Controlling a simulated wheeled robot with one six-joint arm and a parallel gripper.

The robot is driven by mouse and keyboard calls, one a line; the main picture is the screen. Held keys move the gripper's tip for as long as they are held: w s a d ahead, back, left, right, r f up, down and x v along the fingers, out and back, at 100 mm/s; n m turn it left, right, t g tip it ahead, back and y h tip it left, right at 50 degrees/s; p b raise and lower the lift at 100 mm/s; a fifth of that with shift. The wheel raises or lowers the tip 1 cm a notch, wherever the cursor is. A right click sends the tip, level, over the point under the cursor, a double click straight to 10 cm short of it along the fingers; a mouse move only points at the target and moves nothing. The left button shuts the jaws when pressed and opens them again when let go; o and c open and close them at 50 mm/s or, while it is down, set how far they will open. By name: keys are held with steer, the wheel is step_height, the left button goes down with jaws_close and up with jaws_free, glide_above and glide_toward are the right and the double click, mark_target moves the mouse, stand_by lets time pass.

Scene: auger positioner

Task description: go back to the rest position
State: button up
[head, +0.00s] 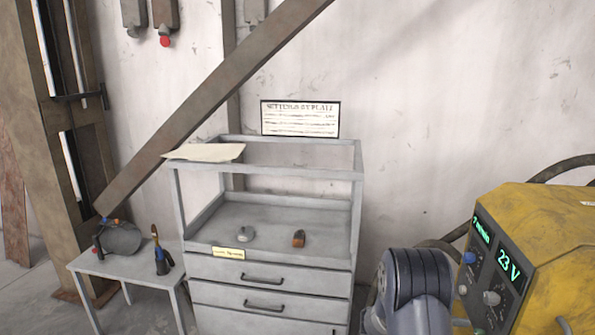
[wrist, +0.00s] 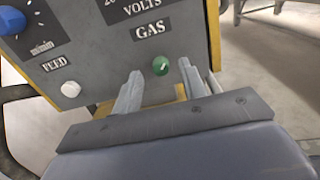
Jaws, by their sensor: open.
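My gripper (wrist: 160,82) shows in the wrist view with its two fingers apart and nothing between them but the view of a panel behind. A green knob (wrist: 161,65) under the word GAS appears between the fingertips; I cannot tell whether the fingers touch it. In the head view part of my arm stands at the lower right, in front of the yellow machine (head: 555,240); my fingers are hidden there. The machine's dark panel shows "23 V" and another green readout, with a blue knob (wrist: 12,20) and a white knob (wrist: 70,89) marked FEED.
A small table (head: 130,268) with tools stands at left. A diagonal beam (head: 215,105) crosses above. A dark hose (head: 560,165) runs behind the machine.

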steer(key=shift+w+a, duration=0.1)
steer(key=shift+a, duration=0.5)
